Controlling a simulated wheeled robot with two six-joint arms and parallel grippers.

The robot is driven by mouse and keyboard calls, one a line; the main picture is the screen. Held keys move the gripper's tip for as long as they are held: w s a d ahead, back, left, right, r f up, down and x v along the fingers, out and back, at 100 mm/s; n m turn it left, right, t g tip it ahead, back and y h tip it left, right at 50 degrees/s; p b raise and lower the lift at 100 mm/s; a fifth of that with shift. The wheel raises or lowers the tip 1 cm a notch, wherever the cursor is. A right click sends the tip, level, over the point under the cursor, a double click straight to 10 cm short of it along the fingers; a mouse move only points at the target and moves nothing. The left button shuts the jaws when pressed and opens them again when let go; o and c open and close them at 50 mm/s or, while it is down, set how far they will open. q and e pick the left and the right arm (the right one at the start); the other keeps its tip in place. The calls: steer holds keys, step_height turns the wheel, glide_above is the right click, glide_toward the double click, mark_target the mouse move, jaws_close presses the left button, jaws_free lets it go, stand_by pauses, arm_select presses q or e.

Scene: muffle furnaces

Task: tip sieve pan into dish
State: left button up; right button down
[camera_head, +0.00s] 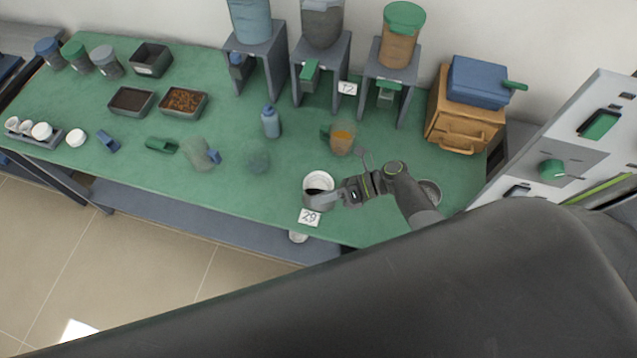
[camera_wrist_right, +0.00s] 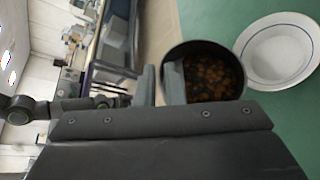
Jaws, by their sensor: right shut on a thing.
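The sieve pan (camera_wrist_right: 212,76) is a round dark pan with brown pieces inside, seen in the right wrist view. My right gripper (camera_wrist_right: 160,82) is shut on its wall, one finger inside and one outside. The head view shows the right gripper (camera_head: 343,194) and the pan (camera_head: 318,201) near the table's front edge. The white dish (camera_wrist_right: 279,52) has a thin blue ring and looks empty where it shows. In the head view the dish (camera_head: 318,177) is just behind the pan, which hides part of it. My left gripper is not in view.
A "29" card (camera_head: 309,217) is at the table's front edge. A jug with orange contents (camera_head: 342,138) stands behind the dish, and a clear round vessel (camera_head: 257,158) is to the left. A grey round bowl (camera_head: 429,192) lies right of my wrist. Dispensers (camera_head: 320,30) stand behind.

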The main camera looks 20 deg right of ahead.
steer(key=shift+w+d+r+m+y, duration=0.35)
steer(key=shift+w+d+m, duration=0.15)
steer(key=shift+w, duration=0.15)
steer(key=shift+w+d+r+m+g+y, duration=0.15)
steer(key=shift+w+d+m+g, duration=0.15)
steer(key=shift+w, duration=0.15)
steer(key=shift+w+d+r+m+g+y, duration=0.1)
steer(key=shift+w+d+r+m+g, duration=0.1)
steer(key=shift+w+m, duration=0.15)
steer(key=shift+w+d+r+m+y+b, duration=0.15)
steer(key=shift+w+d+m+y+b, duration=0.2)
steer(key=shift+w+m+y+b, duration=0.15)
stand_by(0.3)
